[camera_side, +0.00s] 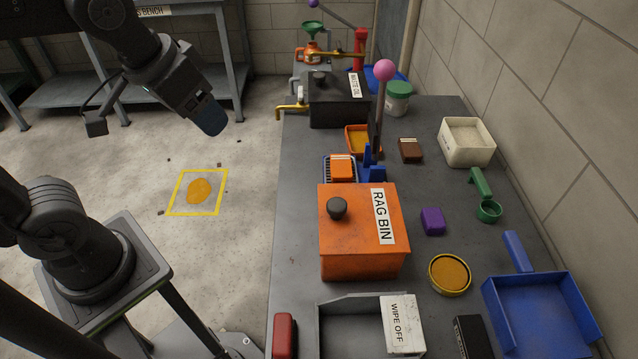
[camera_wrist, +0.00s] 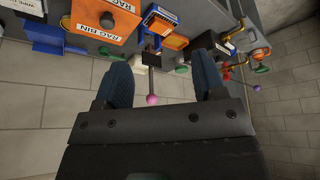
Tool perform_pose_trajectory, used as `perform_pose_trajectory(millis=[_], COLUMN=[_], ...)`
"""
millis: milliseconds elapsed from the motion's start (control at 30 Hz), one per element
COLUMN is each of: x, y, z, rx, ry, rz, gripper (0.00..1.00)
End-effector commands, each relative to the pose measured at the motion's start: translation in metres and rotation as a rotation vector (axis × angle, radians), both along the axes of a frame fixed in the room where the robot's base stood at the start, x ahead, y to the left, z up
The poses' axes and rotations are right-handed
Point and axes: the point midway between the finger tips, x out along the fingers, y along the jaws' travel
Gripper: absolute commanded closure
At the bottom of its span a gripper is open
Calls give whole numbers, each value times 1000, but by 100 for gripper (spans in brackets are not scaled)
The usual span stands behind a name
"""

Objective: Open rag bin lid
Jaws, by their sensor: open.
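The rag bin (camera_side: 345,252) is an orange box with a white "RAG BIN" label, standing on the grey bench. Its lid (camera_side: 350,202) lies flat on top, closed, with a round dark knob (camera_side: 337,208) toward the left. In the wrist view the rag bin (camera_wrist: 88,28) is at the upper left, with its knob (camera_wrist: 107,19) showing. My gripper (camera_side: 208,118) is up in the air over the floor, left of the bench and well apart from the bin. In the wrist view its two blue fingers stand wide apart with nothing held between them (camera_wrist: 166,85).
A tall lever with a pink ball (camera_side: 384,70) rises just behind the bin. A black waste oil box (camera_side: 338,105) stands farther back. A grey tray (camera_side: 350,330) with a "WIPE OFF" box (camera_side: 402,325) is in front. A purple block (camera_side: 433,221) lies right of the bin.

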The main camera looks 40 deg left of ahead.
Motion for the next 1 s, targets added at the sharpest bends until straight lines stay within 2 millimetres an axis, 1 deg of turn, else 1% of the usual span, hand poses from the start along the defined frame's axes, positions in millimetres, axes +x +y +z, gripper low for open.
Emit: perform_pose_trajectory(millis=[33,133,233,300,400,500,600,700,867,1000], x=[14,42,68,85,106,120,128,132,133,133], y=[-10,-30,-54,-73,-100,-122,-138,-146,-148,-147], z=[2,4,1,-6,-18,-31,-42,-48,-59,-81], rx=[-10,-28,-35,-34,-27,-14,-4,2,5,5], ry=[42,118,193,245,307,357,389,404,412,412], rz=[0,19,40,56,80,100,116,125,130,130], gripper=[36,36,36,36,36,36,36,36,36,36])
